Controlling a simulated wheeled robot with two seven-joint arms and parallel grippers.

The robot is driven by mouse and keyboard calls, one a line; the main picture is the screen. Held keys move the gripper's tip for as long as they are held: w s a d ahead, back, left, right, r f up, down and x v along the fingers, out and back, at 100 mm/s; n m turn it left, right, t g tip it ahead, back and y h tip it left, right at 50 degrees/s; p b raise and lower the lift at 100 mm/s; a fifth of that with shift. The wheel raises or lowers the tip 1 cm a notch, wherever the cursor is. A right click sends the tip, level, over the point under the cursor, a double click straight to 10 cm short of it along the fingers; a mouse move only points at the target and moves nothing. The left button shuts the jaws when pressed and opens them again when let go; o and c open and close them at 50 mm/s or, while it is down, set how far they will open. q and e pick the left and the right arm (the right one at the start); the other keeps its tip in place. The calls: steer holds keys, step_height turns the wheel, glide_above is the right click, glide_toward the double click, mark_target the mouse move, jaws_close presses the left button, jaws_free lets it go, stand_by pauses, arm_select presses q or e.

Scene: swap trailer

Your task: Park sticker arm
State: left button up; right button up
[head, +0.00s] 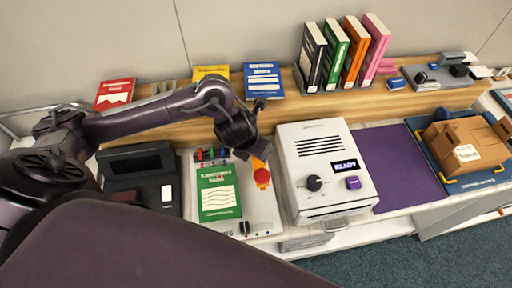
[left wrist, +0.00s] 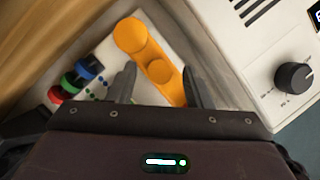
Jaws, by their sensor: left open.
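The orange sticker arm (head: 261,165) lies over the pale board, with a round red-orange knob showing on it in the head view. My left gripper (head: 251,146) is above it, pointing down and partly covering it. My right gripper is not in view.
A green booklet (head: 218,192) lies left of the sticker arm, below red, green and blue knobs (head: 210,153). A white machine reading READY (head: 322,137) stands close on the right. A black device (head: 141,177) is at left. Books (head: 333,55) stand behind; a purple mat (head: 397,165) is clear.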

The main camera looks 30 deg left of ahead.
arm_select(q)
steer(key=p+v, duration=0.2)
steer(key=v, duration=0.5)
steer(key=shift+r, duration=0.3)
steer(key=shift+s, duration=0.1)
